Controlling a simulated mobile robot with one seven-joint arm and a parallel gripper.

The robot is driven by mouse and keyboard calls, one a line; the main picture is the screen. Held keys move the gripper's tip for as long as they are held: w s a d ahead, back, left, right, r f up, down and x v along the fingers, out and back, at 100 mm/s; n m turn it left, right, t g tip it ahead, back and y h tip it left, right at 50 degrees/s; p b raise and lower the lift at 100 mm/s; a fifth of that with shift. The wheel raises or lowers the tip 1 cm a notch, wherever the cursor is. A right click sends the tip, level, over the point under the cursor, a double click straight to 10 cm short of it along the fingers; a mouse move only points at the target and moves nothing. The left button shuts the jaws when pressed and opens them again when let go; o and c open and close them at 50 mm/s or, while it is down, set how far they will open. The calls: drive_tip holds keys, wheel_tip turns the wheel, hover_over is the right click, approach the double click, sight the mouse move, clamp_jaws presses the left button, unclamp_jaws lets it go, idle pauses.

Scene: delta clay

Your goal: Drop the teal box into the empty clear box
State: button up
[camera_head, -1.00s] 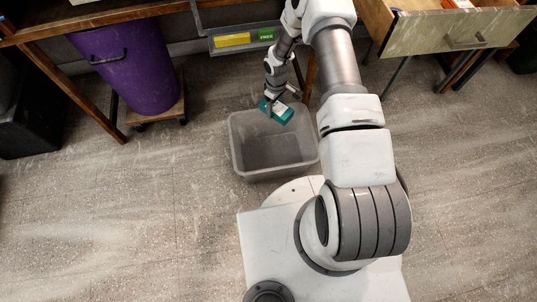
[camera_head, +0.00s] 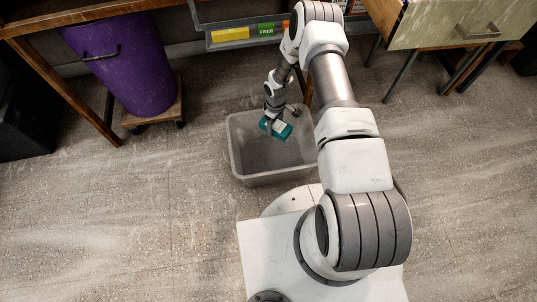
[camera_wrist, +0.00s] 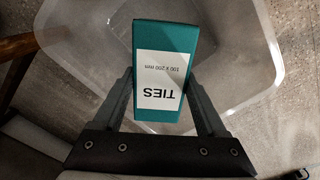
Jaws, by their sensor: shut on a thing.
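The teal box (camera_head: 276,127) has a white label reading "TIES", seen upside down in the wrist view (camera_wrist: 164,50). My gripper (camera_head: 270,121) is shut on it, with one dark finger on each side of the box in the wrist view (camera_wrist: 161,97). The clear box (camera_head: 240,160) is an open, translucent bin on the floor in front of my base. It looks empty. The teal box is over the back half of its opening in the head view. In the wrist view the clear box's rim (camera_wrist: 262,25) surrounds the teal box. The exact height above the bin is hard to tell.
A purple bin (camera_head: 125,65) stands on a wooden dolly (camera_head: 155,119) under a wooden table at the left. A grey shelf tray (camera_head: 240,37) with yellow and green packs is behind the clear box. An open drawer (camera_head: 445,25) juts out at the upper right.

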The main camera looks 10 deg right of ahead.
drive_tip(key=o, duration=1.4)
wheel_tip(320, 180, up, 18)
drive_tip(key=p, duration=0.6)
drive_tip(key=shift+f, duration=0.25)
